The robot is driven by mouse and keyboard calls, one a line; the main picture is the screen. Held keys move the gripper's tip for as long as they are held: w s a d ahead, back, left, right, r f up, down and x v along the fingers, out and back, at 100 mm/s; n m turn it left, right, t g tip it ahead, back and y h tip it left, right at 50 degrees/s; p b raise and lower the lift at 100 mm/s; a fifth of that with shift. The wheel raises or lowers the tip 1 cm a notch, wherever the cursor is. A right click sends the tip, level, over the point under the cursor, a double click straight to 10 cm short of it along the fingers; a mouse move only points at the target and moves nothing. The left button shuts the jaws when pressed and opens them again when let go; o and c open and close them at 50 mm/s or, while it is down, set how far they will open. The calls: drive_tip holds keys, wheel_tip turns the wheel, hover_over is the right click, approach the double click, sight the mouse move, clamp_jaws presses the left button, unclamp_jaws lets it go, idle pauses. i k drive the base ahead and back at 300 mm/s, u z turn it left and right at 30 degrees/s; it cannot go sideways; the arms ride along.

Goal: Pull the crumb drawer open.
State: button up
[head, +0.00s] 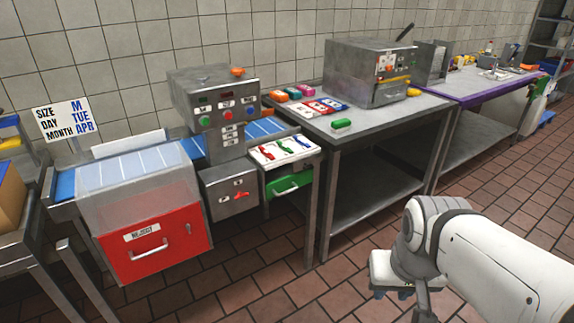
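My gripper (392,292) is at the lower right, above the floor and well apart from both fronts. Its fingers are small and partly hidden by my arm, so their opening is unclear.
A grey control box (230,193) with a red switch hangs between the two fronts. A steel table leg (325,215) stands right of the green handle. Brown tiled floor (300,290) is open in front. A steel table (390,108) extends right.

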sight(281, 181)
drive_tip(key=u, duration=0.05)
drive_tip(key=i, duration=1)
drive_tip(key=u, duration=0.05)
